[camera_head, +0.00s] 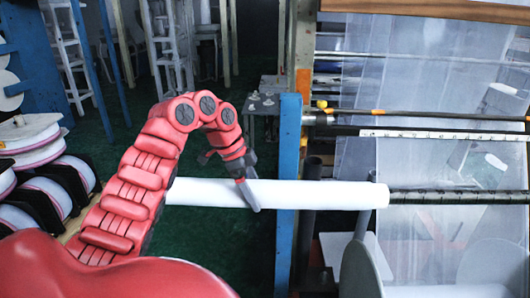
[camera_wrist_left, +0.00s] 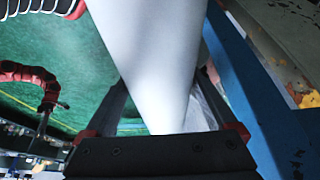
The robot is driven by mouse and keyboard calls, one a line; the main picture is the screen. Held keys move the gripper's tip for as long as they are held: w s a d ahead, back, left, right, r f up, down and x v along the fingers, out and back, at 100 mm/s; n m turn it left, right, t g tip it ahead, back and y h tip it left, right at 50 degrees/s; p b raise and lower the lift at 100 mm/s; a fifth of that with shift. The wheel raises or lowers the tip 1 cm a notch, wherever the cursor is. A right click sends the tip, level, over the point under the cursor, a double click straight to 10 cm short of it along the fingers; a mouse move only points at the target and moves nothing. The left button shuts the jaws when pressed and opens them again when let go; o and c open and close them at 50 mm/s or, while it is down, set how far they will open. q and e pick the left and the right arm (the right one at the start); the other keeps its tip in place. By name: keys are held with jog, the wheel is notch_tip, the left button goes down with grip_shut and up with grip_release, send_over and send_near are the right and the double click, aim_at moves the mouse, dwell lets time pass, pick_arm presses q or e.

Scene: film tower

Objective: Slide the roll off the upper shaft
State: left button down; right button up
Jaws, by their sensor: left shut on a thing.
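The long white roll (camera_head: 325,195) lies level, reaching left past the blue post. A dark shaft (camera_head: 460,197) comes out of its right end, so the roll seems to be around the shaft's left part; how much is inside is hidden. My left gripper (camera_head: 246,190) is shut on the roll, left of the blue post. In the left wrist view the roll (camera_wrist_left: 155,60) runs between the fingers of my left gripper (camera_wrist_left: 160,105). A curled red arm with a dark tip (camera_wrist_left: 55,105), probably my right one, shows small there; its jaws are unclear.
The blue post (camera_head: 288,200) stands close behind the roll. A rod with an orange collar (camera_head: 400,113) crosses above, before translucent film sheets (camera_head: 410,70). Film reels (camera_head: 40,175) stand at the left. The green floor left of the post looks open.

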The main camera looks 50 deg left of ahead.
aim_at(192, 182)
pick_arm(q)
jog(key=s+a+p, duration=0.1)
jog(key=s+a, duration=0.1)
jog(key=s, duration=0.1)
jog(key=s+a, duration=0.3)
jog(key=shift+s+r+p, duration=0.1)
jog(key=shift+p, duration=0.3)
jog(key=shift+s+a, duration=1)
jog(key=shift+s, duration=0.15)
jog(key=shift+s+a+p, duration=0.65)
jog(key=shift+s+a, duration=0.7)
jog(key=shift+s, duration=0.2)
